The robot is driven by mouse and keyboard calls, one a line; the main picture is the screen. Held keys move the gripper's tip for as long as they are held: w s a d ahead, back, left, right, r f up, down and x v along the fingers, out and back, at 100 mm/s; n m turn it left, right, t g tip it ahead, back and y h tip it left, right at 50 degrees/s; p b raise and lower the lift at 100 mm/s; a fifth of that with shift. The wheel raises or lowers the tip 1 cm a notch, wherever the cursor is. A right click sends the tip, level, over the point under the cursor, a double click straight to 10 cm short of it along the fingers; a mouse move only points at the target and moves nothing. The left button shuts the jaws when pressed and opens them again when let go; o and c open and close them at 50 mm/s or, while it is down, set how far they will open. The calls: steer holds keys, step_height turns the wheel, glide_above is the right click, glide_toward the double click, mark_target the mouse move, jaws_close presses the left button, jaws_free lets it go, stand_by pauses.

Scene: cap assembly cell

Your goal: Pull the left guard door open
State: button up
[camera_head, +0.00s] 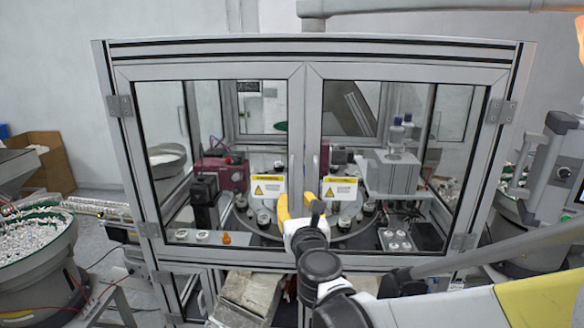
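The left guard door (212,74) is a grey-framed clear panel on the front of the machine enclosure. It is hinged at its left side and looks shut, its inner edge meeting the right guard door (400,73) at the middle. My gripper (297,206) is in front of the lower part of this middle seam. Its two yellow-tipped fingers stand apart, with the door frame showing between them, so it looks open. I cannot tell whether it touches the door.
Yellow warning labels (268,186) are on or behind the panels. A bowl feeder (38,240) with a conveyor (98,206) stands at the left. A control panel (556,170) stands at the right. A cardboard box (48,160) is at the back left.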

mark_target(292, 183)
steer(key=w, duration=0.3)
steer(key=w+a+p, duration=0.1)
steer(key=w, duration=0.5)
steer(key=shift+w+a, duration=0.2)
steer(key=shift+w, duration=0.1)
jaws_close()
